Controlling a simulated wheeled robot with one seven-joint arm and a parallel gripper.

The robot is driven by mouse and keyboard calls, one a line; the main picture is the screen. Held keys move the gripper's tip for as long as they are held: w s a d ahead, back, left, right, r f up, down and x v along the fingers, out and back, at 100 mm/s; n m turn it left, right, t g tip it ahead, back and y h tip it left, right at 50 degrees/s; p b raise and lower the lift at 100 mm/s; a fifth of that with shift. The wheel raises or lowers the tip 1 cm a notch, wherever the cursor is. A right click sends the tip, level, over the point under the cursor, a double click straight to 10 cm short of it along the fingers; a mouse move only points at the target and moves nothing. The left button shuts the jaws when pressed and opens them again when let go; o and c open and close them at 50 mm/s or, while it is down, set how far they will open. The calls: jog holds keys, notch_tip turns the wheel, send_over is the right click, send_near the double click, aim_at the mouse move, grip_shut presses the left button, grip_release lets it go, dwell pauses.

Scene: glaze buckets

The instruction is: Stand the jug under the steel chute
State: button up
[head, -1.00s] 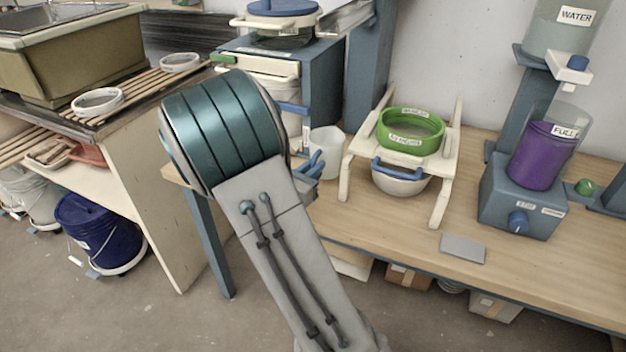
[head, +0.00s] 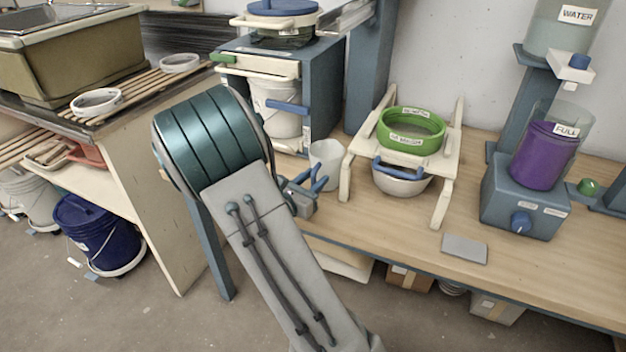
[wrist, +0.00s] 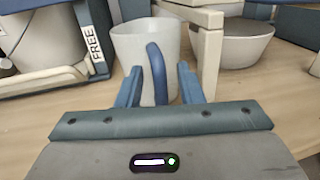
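The white jug (head: 325,160) stands upright on the wooden bench, left of the cream stand. In the wrist view the jug (wrist: 130,52) is straight ahead, its blue handle (wrist: 158,75) facing me. My gripper (head: 316,181) is low over the bench at the jug's near side. In the wrist view its two blue fingers (wrist: 160,87) are apart, one on each side of the handle, with gaps showing. A sloped shiny metal piece (head: 342,20), which looks like the steel chute, is at the top, left of the blue-grey post. Its upper end is cut off by the frame.
The cream stand (head: 347,178) holds a green sieve (head: 411,140) above a white bowl (head: 402,184) close right of the jug. A blue-grey cabinet (head: 330,90) with a white bucket (head: 277,110) stands behind left. A grey plate (head: 464,249) lies on clear bench at front right.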

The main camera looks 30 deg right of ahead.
jog(key=shift+a+r, duration=0.2)
jog(key=shift+r, duration=0.05)
jog(key=v, duration=1.1)
jog(key=s+d+m+g+y, duration=0.4)
jog(key=s+m+g+y, duration=0.2)
jog(key=s+m+g, duration=0.6)
jog(key=s+a+r+m+t+y, duration=0.4)
jog(key=s+a+m+t+y, duration=0.1)
jog(key=a+m+y, duration=0.5)
jog(key=shift+m+t+p, duration=0.35)
jog(key=shift+m+t, duration=0.05)
jog(key=shift+m, duration=0.2)
jog(key=shift+r, duration=0.15)
